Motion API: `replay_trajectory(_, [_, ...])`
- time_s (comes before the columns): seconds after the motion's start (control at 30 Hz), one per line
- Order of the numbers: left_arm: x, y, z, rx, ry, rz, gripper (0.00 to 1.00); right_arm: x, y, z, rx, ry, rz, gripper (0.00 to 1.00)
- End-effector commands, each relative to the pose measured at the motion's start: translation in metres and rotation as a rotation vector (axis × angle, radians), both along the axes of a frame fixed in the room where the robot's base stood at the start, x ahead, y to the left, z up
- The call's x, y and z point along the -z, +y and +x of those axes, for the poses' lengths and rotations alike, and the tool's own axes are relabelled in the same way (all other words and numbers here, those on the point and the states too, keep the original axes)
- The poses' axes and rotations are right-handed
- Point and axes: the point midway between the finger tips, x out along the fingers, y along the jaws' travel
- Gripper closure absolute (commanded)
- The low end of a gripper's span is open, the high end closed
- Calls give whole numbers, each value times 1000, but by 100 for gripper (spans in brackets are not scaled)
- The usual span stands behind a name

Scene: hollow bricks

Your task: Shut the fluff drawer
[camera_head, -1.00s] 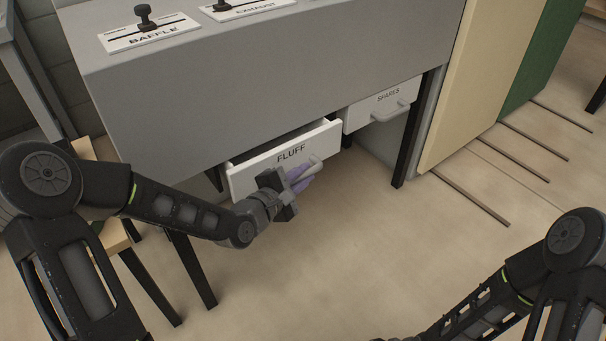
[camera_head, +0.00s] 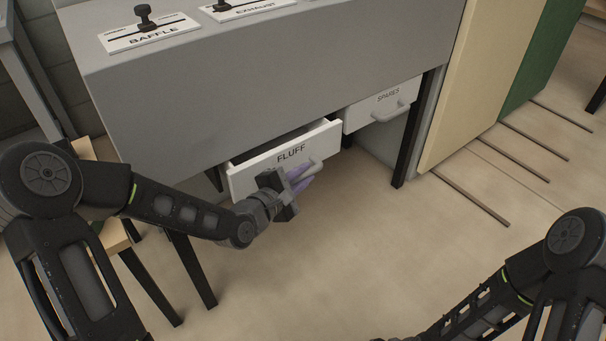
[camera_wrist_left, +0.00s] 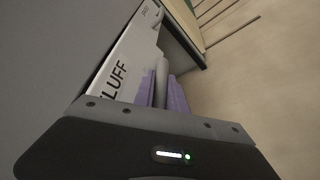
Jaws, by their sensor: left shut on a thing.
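The white drawer labelled FLUFF (camera_head: 314,143) hangs under the grey bench and stands partly open, with its dark inside showing behind the front. It has a pale grey bar handle (camera_head: 314,168). My left gripper (camera_head: 302,180) is at the drawer front, its purple fingers shut on the handle. In the left wrist view the handle (camera_wrist_left: 162,75) lies between the purple fingers, beside the FLUFF lettering. My right arm (camera_head: 490,310) shows at the lower right; its gripper is out of view.
A drawer labelled SPARES (camera_head: 385,103) sits to the right, with its own handle. BAFFLE (camera_head: 150,34) and EXHAUST (camera_head: 246,8) sliders are on the bench top. A dark bench leg (camera_head: 405,140) stands at right. The floor in front is clear.

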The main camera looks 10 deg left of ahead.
Motion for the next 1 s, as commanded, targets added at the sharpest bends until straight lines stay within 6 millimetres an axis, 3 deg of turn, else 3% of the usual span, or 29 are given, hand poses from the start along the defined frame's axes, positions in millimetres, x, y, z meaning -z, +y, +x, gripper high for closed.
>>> replay_trajectory(0.23, [0,3,2,-2,1,0,100,-2,0,0,0,0,0,100])
replay_trajectory(0.53, [-1,35,29,-3,1,-1,100,-17,0,-2,-3,6,1,100])
replay_trajectory(0.8, [0,38,30,-6,-2,3,100,-16,0,-3,-4,7,1,100])
replay_trajectory(0.83, [0,38,30,-6,-2,3,81,-16,0,-3,-4,7,1,100])
replay_trajectory(0.9, [0,38,30,-6,-1,2,76,-16,0,-3,-4,7,1,100])
replay_trajectory(1.0, [0,38,30,-5,-1,2,75,-16,0,-3,-4,7,1,100])
